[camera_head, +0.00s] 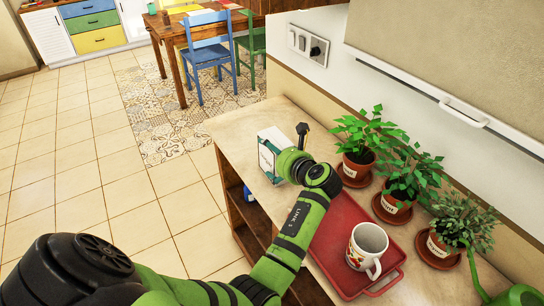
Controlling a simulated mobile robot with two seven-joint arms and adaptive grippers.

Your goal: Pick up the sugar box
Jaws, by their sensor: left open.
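The box that looks like the sugar box (267,153), white with a green-teal side, stands upright on the far left part of the wooden shelf top (236,124). My left arm reaches over the shelf from the lower left, and its wrist covers the box's lower right part. A dark part of my left gripper (302,131) shows just right of the box. The rest of the gripper is hidden behind the wrist, so I cannot tell whether it touches the box. The gripper is open. My right gripper is out of view.
A red tray (327,238) with a patterned white mug (366,247) lies on the near part of the shelf top. Several potted plants (358,165) line the wall side. A blue chair (209,57) and a wooden table (173,36) stand farther back. Tiled floor is clear at left.

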